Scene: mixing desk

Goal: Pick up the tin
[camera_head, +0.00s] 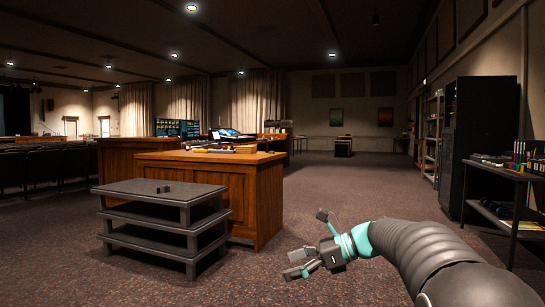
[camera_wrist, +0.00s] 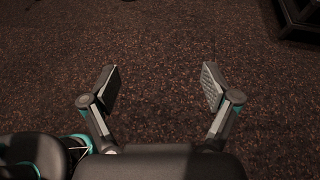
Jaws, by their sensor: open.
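I cannot make out the tin for certain in either view. A small dark object (camera_head: 164,188) sits on top of the grey three-tier shelf unit (camera_head: 130,190) in the head view, too small to identify. Small items lie on the wooden desk (camera_head: 190,178) behind it, also too small to name. My gripper (camera_head: 305,244) is over the carpet to the right of the shelf unit, apart from it. In the wrist view my gripper (camera_wrist: 160,82) has its fingers spread wide, with only carpet between them.
A dark table (camera_head: 500,172) with bottles and coloured items stands at the right, beside a black cabinet (camera_head: 480,135). Rows of dark seats are at the left. The carpet (camera_head: 350,185) in the middle is clear. A dark frame corner (camera_wrist: 298,20) shows at the wrist view's upper right.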

